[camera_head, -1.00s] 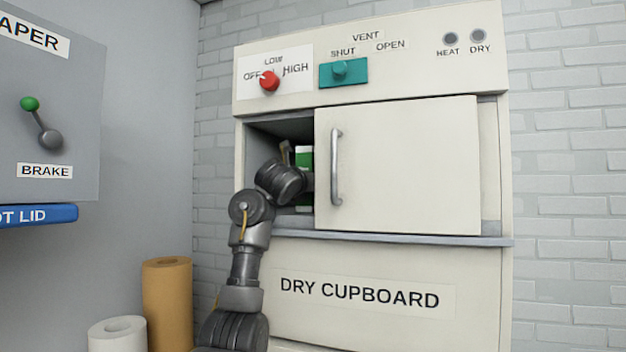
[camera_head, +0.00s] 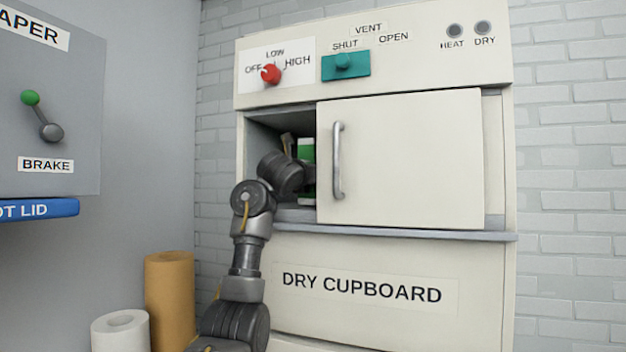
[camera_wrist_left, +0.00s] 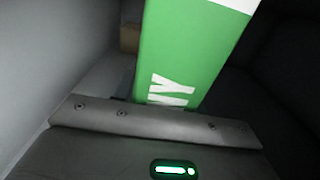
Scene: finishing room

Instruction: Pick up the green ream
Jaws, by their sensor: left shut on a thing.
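The green ream (camera_head: 306,150) shows as a green and white strip inside the dry cupboard (camera_head: 370,291), partly hidden by my left arm and the sliding door. In the left wrist view the green ream (camera_wrist_left: 190,55) stands tilted, with white lettering and a white top band, right in front of the gripper. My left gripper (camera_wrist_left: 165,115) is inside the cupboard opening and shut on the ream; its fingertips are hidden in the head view. My right gripper is not in view.
The cupboard door (camera_head: 405,160) with its upright handle (camera_head: 338,160) covers the right part of the opening. A ledge (camera_head: 400,234) runs below it. A brown roll (camera_head: 170,300) and a white roll (camera_head: 121,332) stand at lower left. A brownish thing (camera_wrist_left: 130,38) lies behind the ream.

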